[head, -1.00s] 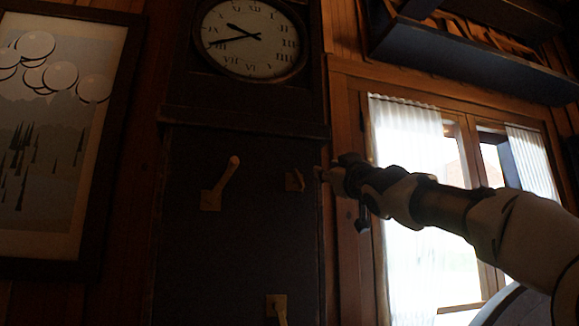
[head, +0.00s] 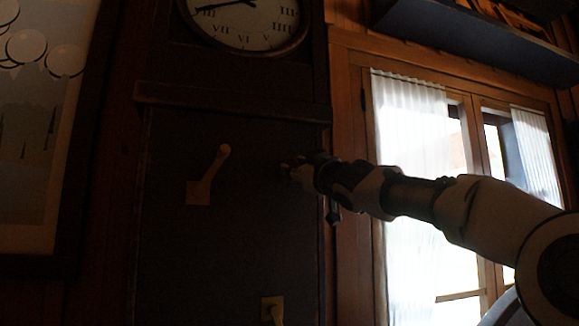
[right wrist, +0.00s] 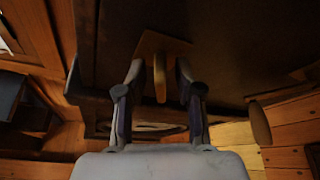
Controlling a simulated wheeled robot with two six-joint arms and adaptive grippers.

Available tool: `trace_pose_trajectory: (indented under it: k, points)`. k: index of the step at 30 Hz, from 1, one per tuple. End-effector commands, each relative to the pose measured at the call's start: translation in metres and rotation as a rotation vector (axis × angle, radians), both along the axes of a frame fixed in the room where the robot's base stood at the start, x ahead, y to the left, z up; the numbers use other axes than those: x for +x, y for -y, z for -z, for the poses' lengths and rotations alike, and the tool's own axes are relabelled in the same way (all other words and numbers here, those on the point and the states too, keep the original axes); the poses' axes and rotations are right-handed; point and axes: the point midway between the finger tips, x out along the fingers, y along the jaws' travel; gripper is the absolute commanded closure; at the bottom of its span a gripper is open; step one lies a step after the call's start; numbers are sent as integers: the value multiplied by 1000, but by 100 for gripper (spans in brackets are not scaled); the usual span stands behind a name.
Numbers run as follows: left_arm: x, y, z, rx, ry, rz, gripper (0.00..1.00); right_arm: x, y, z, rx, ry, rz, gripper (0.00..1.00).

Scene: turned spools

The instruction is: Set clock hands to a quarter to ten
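The clock face (head: 250,25) is cut off by the top of the head view. One dark hand (head: 222,6) shows, pointing left and slightly down; the rest is out of frame. On the dark clock case (head: 230,245) a brass-coloured lever (head: 208,180) leans up and right, and another lever (head: 272,308) shows at the bottom. My right gripper (head: 288,170) is at the case's right side and hides the third lever there. In the right wrist view the open fingers stand either side of that lever's handle (right wrist: 160,80), with gaps visible. My left gripper is out of view.
A framed picture (head: 30,150) hangs at the left. A curtained window (head: 440,200) is behind my right arm, with a dark shelf (head: 470,50) above it. In the right wrist view a rounded brown part (right wrist: 260,122) sticks out at the right.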

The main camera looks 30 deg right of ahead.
Motion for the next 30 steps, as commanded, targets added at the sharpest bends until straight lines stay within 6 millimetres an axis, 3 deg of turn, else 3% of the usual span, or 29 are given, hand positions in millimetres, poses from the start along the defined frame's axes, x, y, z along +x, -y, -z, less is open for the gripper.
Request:
trace_pose_trajectory:
  k: [2, 5, 6, 14, 22, 30]
  points:
    - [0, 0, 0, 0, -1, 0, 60, 0, 0, 0, 0, 0, 0, 66]
    - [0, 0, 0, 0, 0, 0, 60, 0, 0, 0, -1, 0, 0, 97]
    - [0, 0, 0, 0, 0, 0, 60, 0, 0, 0, -1, 0, 0, 100]
    - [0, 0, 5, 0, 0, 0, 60, 1, 0, 4, 14, 1, 2, 100]
    - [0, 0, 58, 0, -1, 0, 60, 2, 0, 13, 269, 65, 3, 100]
    - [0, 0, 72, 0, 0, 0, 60, 2, 1, 6, 412, 91, 2, 100]
